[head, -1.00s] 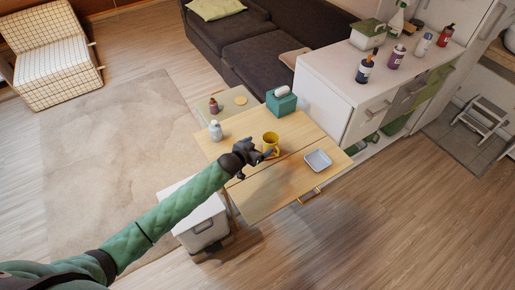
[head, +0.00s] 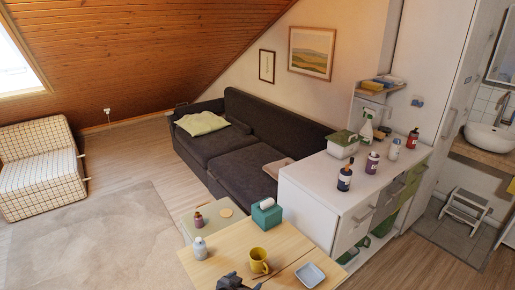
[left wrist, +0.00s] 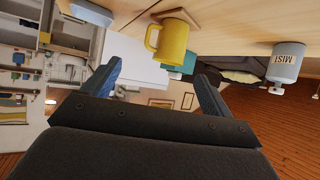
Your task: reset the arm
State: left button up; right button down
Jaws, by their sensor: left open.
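My left gripper (left wrist: 160,90) is open in the left wrist view, its two fingers spread with nothing between them touching. In the head view only the top of my left gripper (head: 238,283) shows at the bottom edge, just left of a yellow mug (head: 259,262). The mug stands upright on the wooden table (head: 222,257), apart from the gripper. In the left wrist view, which is upside down, the mug (left wrist: 174,42) appears beyond the fingers. My right gripper is in neither view.
The table also bears a teal tissue box (head: 266,215), a white bottle (head: 199,247) and a pale tray (head: 310,274). A white cabinet (head: 320,196) with several bottles stands to the right. A dark sofa (head: 235,150) is behind. The rug (head: 95,235) at left is clear.

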pick_arm(q)
jog(key=s+a+r+n+g+y, duration=0.1)
jog(key=s+a+r+g+y, duration=0.1)
jog(key=s+a, duration=0.65)
jog(key=s+a+r+n+g+y, duration=0.1)
jog(key=s+a+r+g+y, duration=0.15)
jog(key=s, duration=1.15)
jog(key=s+a+r+n+g+y, duration=0.1)
jog(key=s+a+r+g, duration=0.15)
jog(key=s+a, duration=0.65)
jog(key=d+f+g+b, duration=0.1)
jog(key=d+f, duration=0.2)
jog(key=f, duration=1.1)
jog(key=d+f+b, duration=0.1)
jog(key=d+f, duration=0.1)
jog(key=f, duration=1.1)
jog(key=s+f, duration=0.4)
jog(key=f, duration=0.8)
jog(key=s+f, duration=0.4)
jog(key=f, duration=0.8)
jog(key=shift+s+d+g+b, duration=0.15)
jog(key=shift+s+g+b, duration=0.25)
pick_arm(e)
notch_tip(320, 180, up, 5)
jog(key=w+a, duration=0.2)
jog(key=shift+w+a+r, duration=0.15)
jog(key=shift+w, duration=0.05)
pick_arm(q)
jog(key=shift+f, duration=0.1)
